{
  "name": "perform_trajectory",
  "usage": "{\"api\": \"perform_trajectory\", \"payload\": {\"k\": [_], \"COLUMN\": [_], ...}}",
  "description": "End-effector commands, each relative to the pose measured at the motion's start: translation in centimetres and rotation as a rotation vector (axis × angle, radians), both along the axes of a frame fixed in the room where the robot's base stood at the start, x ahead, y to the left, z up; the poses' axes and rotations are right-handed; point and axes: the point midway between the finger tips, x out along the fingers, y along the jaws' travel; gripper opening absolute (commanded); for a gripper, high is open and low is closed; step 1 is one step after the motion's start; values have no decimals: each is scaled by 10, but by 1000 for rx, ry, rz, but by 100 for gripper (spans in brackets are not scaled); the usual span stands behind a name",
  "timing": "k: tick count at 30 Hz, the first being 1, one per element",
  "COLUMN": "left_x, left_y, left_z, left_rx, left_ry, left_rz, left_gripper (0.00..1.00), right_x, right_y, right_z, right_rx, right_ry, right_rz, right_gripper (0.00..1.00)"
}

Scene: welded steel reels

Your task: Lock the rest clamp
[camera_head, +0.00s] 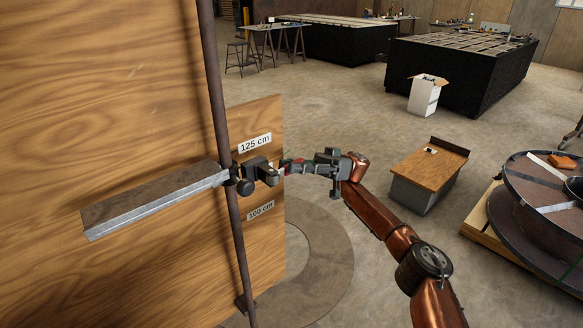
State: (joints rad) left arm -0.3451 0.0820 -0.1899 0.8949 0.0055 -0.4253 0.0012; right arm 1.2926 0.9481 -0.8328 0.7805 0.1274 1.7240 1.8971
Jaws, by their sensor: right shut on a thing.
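The rest clamp (257,168) is a dark block on a thin vertical steel rod (216,95), between the labels 125 cm and 100 cm. A dark round knob (245,188) sits at its lower front. A long flat metal rest (160,200) sticks out from the rod to the left, roughly level. My right gripper (281,171) comes in from the right and is shut on the right end of the clamp. Its fingertips hide the gripped part, so I cannot tell whether the clamp is locked. My left gripper is not in view.
A large wooden panel (100,100) stands close behind the rod on the left. A small wood-topped cabinet (428,165) and a big round steel reel (525,200) stand to the right. A white box (424,97) and dark worktables (460,65) are farther back. Open floor lies between.

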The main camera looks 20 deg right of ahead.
Motion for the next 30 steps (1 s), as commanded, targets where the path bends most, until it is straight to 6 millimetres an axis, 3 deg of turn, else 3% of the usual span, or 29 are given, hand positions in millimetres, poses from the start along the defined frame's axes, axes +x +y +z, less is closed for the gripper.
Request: {"api": "perform_trajectory", "payload": {"k": [8,9,16,25,30], "left_x": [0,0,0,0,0], "left_y": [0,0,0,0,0], "left_z": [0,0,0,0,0], "left_rx": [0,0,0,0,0], "left_ry": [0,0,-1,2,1], "left_rz": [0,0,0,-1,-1], "left_gripper": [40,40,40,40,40], "right_x": [0,0,0,0,0], "right_y": [1,1,0,0,0], "right_z": [2,1,1,3,24], "right_rx": [0,0,0,0,1], "right_ry": [-1,-1,-1,-2,-4], "right_rz": [0,-1,-1,-1,-1], "right_gripper": [0,19,34,34,34]}}
